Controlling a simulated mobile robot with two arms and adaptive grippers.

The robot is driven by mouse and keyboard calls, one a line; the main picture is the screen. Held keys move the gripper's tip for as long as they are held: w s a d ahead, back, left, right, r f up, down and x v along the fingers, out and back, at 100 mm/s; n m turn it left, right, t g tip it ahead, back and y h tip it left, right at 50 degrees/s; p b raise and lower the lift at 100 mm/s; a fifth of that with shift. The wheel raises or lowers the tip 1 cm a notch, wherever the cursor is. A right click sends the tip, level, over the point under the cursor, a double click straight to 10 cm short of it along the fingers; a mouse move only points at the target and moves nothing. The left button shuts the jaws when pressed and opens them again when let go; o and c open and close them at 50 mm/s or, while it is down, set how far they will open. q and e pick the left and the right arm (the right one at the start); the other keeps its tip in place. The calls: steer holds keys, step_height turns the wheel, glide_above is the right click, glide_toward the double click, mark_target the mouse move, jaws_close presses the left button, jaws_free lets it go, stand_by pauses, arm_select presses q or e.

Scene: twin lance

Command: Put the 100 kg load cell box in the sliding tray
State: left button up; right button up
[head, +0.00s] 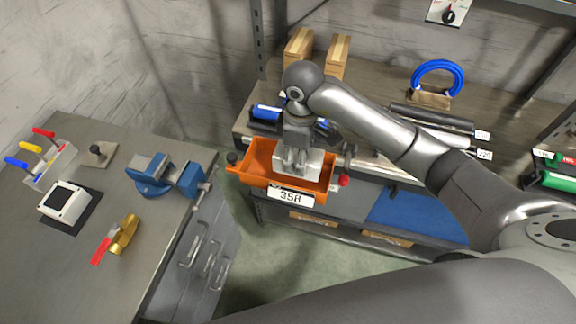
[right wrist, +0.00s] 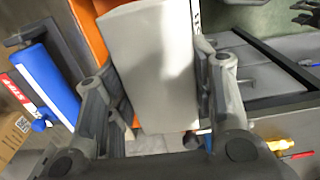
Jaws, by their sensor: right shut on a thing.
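The orange sliding tray (head: 250,162) with a "358" label sticks out from the shelf in the middle of the head view. My right gripper (head: 297,158) points down over it, shut on a light grey box (head: 308,166). The box lies within the tray's outline; whether it touches the tray floor is hidden. In the right wrist view the box (right wrist: 155,60) sits between both fingers of the gripper (right wrist: 155,125), with an orange edge of the tray (right wrist: 90,35) beside it. No load marking is readable on the box. My left gripper is not in view.
A blue-handled item (head: 267,112) lies behind the tray. The left bench holds a blue vise (head: 152,176) and a brass piece (head: 124,235).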

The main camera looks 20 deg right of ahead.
steer(key=w+f, duration=0.2)
steer(key=w+a+f+p, duration=0.1)
steer(key=w+f, duration=0.1)
steer(key=f, duration=0.1)
steer(key=shift+w+a+f, duration=0.1)
steer(key=shift+a+f, duration=0.05)
steer(key=shift+f, duration=0.05)
step_height(320, 180, down, 2)
steer(key=shift+f, duration=0.55)
steer(key=shift+f, duration=0.1)
steer(key=o, duration=1.5)
steer(key=shift+c, duration=0.2)
step_height(320, 180, up, 12)
steer(key=shift+r+b, duration=0.1)
steer(key=shift+b, duration=0.9)
